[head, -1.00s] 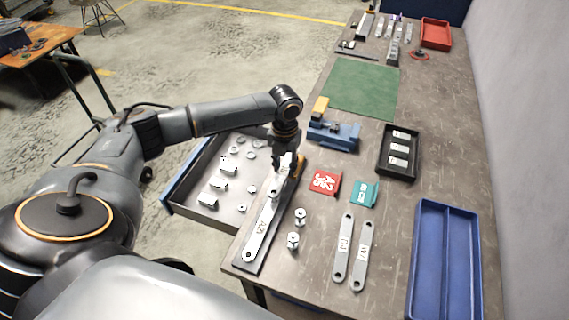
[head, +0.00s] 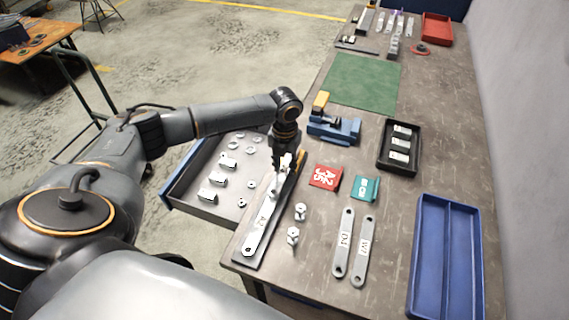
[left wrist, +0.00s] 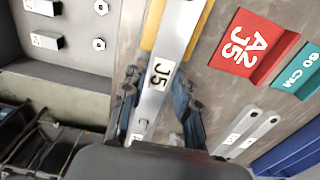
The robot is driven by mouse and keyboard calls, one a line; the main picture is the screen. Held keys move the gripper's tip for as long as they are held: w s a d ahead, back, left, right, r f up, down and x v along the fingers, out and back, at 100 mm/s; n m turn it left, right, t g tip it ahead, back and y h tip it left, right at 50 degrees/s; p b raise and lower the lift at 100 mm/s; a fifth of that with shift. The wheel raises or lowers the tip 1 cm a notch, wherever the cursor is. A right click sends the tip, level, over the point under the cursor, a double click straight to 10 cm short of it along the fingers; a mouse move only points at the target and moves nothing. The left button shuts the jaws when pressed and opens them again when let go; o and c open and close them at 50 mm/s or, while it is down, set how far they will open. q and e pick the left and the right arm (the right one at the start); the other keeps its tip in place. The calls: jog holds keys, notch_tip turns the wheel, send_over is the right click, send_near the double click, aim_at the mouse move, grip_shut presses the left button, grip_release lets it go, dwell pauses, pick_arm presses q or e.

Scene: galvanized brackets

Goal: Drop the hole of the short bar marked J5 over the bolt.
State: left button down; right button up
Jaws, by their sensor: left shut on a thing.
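The short bar marked J5 (left wrist: 174,48) is grey, with a white label, and runs lengthwise between the fingers in the left wrist view. My left gripper (head: 285,163) is shut on it; its fingers flank the bar in the left wrist view (left wrist: 157,108). In the head view the gripper is over the far part of a dark plate (head: 243,262). A long pale bar (head: 256,236) with a label lies along that plate. The gripper and held bar cover the plate's far part. I cannot make out the bolt or the hole clearly. My right gripper is not in view.
A red sign (head: 325,177) reading A2 J5 and a teal sign (head: 365,188) stand right of the plate. Two upright bolt-like pieces (head: 293,236) and two labelled bars (head: 343,245) are nearer. An open drawer (head: 205,197) is left, a blue tray (head: 447,200) right.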

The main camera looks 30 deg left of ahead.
pick_arm(q)
jog(key=shift+f, duration=0.1)
dwell(0.3)
jog(key=c, duration=0.9)
grip_release()
jog(key=shift+c, duration=0.2)
notch_tip(320, 180, up, 12)
